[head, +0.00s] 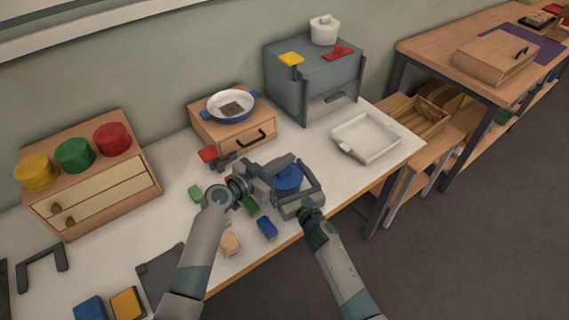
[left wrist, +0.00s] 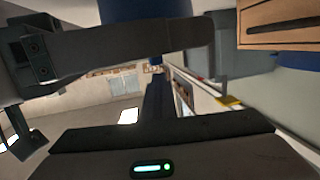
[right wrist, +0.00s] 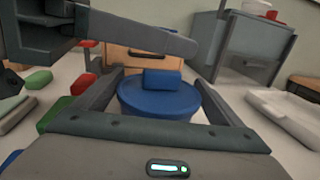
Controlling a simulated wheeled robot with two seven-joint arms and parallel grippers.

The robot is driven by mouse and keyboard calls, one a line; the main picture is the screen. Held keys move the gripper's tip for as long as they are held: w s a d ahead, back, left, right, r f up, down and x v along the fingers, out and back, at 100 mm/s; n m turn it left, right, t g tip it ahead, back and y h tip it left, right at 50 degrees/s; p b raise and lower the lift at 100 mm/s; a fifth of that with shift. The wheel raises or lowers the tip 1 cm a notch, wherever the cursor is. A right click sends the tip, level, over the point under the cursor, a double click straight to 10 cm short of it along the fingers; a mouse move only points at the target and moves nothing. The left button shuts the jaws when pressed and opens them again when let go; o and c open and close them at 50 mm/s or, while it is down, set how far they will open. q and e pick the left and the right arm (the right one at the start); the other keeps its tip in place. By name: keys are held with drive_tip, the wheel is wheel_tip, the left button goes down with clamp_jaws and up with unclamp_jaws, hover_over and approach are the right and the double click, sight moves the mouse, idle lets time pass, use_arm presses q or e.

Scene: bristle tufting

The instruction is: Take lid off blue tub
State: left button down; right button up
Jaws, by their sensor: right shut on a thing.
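The blue tub (head: 288,178) stands near the front edge of the white table in the head view. In the right wrist view it shows as a round blue body (right wrist: 160,115) with a small blue block-shaped knob (right wrist: 161,79) on the lid. My right gripper (right wrist: 160,100) is shut on the tub, one finger at each side. My left gripper (head: 262,178) is beside the tub, and in the right wrist view its finger (right wrist: 160,38) reaches across just above the knob, apart from it. Its fingers look close together with nothing between them in the left wrist view (left wrist: 168,95).
Loose green (head: 196,194), blue (head: 267,228) and tan (head: 231,243) blocks lie around the grippers. A drawer box (head: 215,133) with a pan (head: 231,106) stands behind. A white tray (head: 366,138) is at right, and a grey cabinet (head: 292,85) is behind.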

use_arm(q)
drive_tip(key=shift+s+a+f, duration=0.1)
drive_tip(key=shift+a+f, duration=0.05)
drive_tip(key=shift+f, duration=0.15)
use_arm(e)
drive_tip(key=shift+f, duration=0.15)
use_arm(q)
drive_tip(key=shift+r+g, duration=0.15)
drive_tip(key=shift+g, duration=0.15)
drive_tip(key=shift+r+m+g+h, duration=0.35)
drive_tip(key=shift+m+g+h, duration=0.25)
drive_tip(key=shift+m+h, duration=0.1)
drive_tip(key=c, duration=2)
unclamp_jaws()
drive_tip(key=shift+c, duration=0.2)
use_arm(e)
drive_tip(key=shift+w+r, duration=0.1)
drive_tip(key=shift+r, duration=0.1)
use_arm(q)
drive_tip(key=shift+a, duration=0.1)
drive_tip(key=v, duration=1.2)
use_arm(e)
drive_tip(key=o, duration=1.3)
